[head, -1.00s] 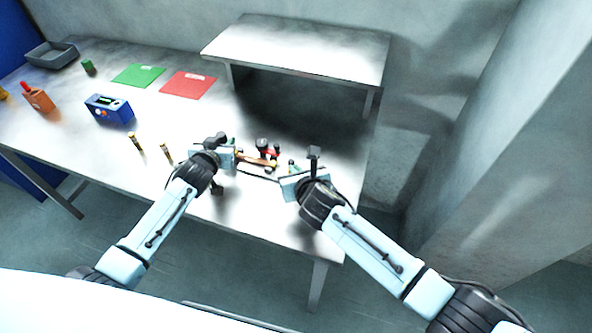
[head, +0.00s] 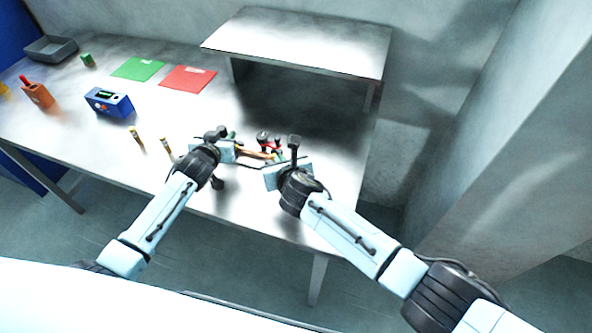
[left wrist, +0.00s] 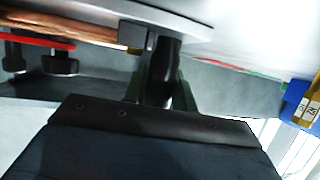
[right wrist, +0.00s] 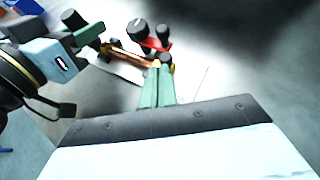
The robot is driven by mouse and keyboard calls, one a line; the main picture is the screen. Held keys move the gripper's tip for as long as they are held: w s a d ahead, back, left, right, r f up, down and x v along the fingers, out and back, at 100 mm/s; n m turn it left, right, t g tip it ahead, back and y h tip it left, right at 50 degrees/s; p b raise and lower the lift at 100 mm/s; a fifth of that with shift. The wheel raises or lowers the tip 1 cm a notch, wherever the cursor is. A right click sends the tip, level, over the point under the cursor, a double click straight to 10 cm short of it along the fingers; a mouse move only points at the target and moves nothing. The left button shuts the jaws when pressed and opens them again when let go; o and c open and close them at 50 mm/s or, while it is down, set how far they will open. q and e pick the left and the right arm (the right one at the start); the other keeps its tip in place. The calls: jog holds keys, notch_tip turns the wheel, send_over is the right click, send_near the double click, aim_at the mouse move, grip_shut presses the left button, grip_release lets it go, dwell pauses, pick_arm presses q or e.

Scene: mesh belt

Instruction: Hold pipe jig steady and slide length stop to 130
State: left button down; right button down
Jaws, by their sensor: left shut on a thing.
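The pipe jig holds a copper pipe (head: 254,154) near the table's front right. It has a red part (head: 266,141) with black knobs, also visible in the right wrist view (right wrist: 156,44). I cannot tell which part is the length stop, and no scale is readable. My left gripper (head: 236,150) is shut on a dark post (left wrist: 163,70) at the jig's left end. My right gripper (right wrist: 157,66) is at the jig's right end, its green fingers close together at the near end of the pipe. Whether they hold anything there is unclear.
A raised grey shelf (head: 300,42) stands behind the jig. Red (head: 188,79) and green (head: 138,69) mats, a blue device (head: 109,104), brass-coloured pieces (head: 136,136), an orange holder (head: 38,95) and a grey tray (head: 50,48) lie to the left.

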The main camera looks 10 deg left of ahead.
jog(key=shift+s+d, duration=0.4)
jog(key=shift+s, duration=0.1)
jog(key=shift+s+d+f, duration=0.1)
jog(key=shift+s+d, duration=0.55)
jog(key=shift+s, duration=0.35)
jog(key=v, duration=1)
jog(key=shift+s, duration=0.15)
pick_arm(q)
jog(key=c, duration=1.1)
grip_release()
jog(key=shift+o, duration=0.2)
